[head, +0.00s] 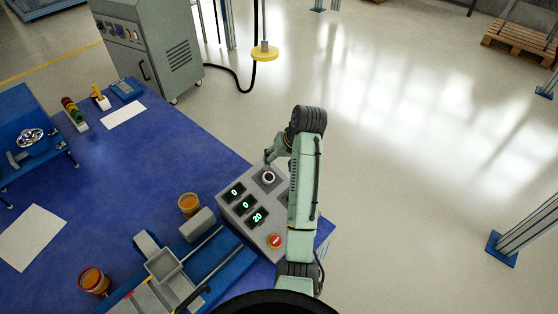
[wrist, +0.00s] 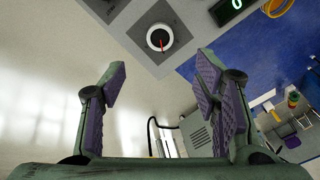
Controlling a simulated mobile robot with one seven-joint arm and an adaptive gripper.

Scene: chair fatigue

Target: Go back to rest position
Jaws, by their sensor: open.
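My gripper (wrist: 160,95) is open and empty in the wrist view, with its two purple-padded fingers wide apart. In the head view my gripper (head: 268,158) is small and partly hidden by my arm, close to the knob on the grey control box (head: 226,207). The round knob (wrist: 160,38) has a white face with a red pointer in the wrist view, and it also shows in the head view (head: 268,177). It lies beyond the fingertips, not between them. The box has green displays reading 0, 0 and 20 and a red button (head: 275,241).
The blue table (head: 150,160) holds orange cups (head: 189,203), a grey and blue fixture (head: 165,265) and a white sheet (head: 32,237). A grey cabinet (head: 150,50) stands behind it. A yellow pendant (head: 265,52) hangs nearby. The floor on the right is open, with a post (head: 525,230).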

